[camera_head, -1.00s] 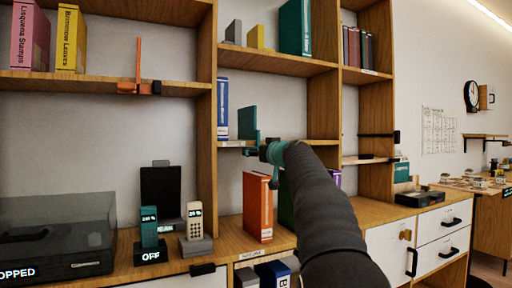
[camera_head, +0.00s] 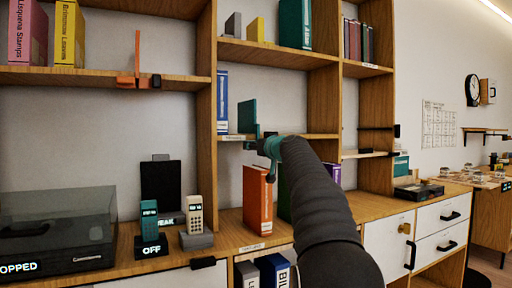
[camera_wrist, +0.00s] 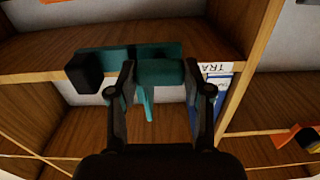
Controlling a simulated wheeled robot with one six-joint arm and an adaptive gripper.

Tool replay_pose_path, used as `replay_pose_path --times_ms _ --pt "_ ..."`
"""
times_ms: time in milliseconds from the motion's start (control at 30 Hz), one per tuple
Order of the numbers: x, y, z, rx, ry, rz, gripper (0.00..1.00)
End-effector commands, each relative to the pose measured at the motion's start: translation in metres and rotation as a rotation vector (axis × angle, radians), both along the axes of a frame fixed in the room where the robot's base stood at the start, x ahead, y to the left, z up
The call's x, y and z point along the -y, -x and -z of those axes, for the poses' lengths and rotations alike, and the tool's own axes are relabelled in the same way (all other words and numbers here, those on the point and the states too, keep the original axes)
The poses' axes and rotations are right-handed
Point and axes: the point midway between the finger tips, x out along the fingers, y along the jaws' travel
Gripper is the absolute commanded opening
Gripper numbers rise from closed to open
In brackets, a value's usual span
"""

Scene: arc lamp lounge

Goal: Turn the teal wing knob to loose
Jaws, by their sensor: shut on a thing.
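A teal fixture with an upright plate (camera_head: 247,117) sits at the edge of the middle shelf in the head view. In the wrist view its teal bar (camera_wrist: 160,72) runs along the shelf edge, with a black block (camera_wrist: 83,73) at its left end. A narrow teal wing (camera_wrist: 147,104) hangs down between the fingers. My gripper (camera_wrist: 159,92) has one finger on each side of the teal knob part and is shut on it. In the head view my gripper (camera_head: 271,150) is at the fixture, and the arm hides part of it. No setting mark is readable.
An orange book (camera_head: 257,199) stands below the gripper on the counter. A blue book (camera_head: 222,101) stands on the shelf beside the teal plate. An orange fixture (camera_head: 138,80) is on the upper left shelf. Handsets (camera_head: 150,222) and a lidded box (camera_head: 60,232) are at lower left.

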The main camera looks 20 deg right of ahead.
Motion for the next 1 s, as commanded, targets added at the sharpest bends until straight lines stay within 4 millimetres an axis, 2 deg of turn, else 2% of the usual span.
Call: replay_pose_path --times_ms 367,1000 --pt "0.0005 0.0001 -0.0001 -0.006 -0.207 0.000 0.15" --pt "0.0016 0.0001 -0.0004 -0.028 -0.812 0.000 0.15"
